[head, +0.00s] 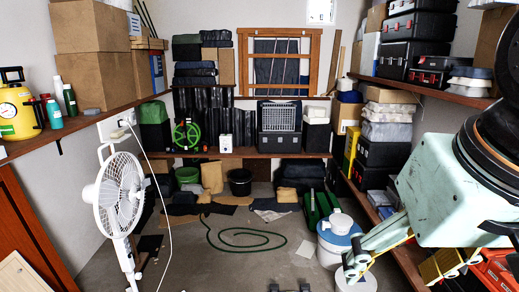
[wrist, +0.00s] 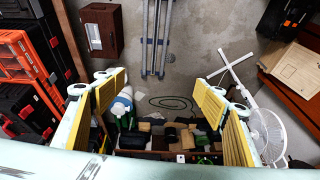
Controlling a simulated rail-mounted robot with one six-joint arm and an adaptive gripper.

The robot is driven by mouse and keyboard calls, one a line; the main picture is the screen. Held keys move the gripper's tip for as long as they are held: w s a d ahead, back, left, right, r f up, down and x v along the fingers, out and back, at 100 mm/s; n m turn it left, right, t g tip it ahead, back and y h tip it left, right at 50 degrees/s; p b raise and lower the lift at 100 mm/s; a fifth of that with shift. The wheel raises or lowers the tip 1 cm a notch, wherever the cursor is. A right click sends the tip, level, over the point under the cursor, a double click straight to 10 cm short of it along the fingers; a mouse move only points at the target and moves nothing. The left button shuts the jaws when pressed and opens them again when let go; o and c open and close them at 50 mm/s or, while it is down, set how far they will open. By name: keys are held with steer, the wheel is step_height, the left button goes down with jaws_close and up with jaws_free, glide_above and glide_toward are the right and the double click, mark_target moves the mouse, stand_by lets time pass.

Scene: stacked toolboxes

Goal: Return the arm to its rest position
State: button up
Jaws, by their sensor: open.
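My gripper (head: 392,262) hangs at the right of the head view, a pale green body with yellow-lined fingers reaching to the lower left. In the wrist view my gripper (wrist: 165,80) has its fingers wide apart at left and right, with nothing between the pads. Orange and black toolboxes (wrist: 32,60) stand stacked at the left of the wrist view. A red-orange part of the stack (head: 497,270) shows at the lower right of the head view, partly hidden by my arm.
A white and blue bucket (head: 328,248) stands on the floor near the fingers in the head view. The right shelf (head: 425,88) holds black cases near my arm. A white fan (head: 122,195) stands left. The floor with a green hose (head: 245,248) is mostly open.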

steer(key=s+f, duration=0.1)
steer(key=s, duration=0.5)
steer(key=shift+s+d+f+n+g, duration=0.15)
steer(key=shift+s+d+n+g, duration=0.15)
steer(key=shift+d, duration=0.05)
stand_by(0.9)
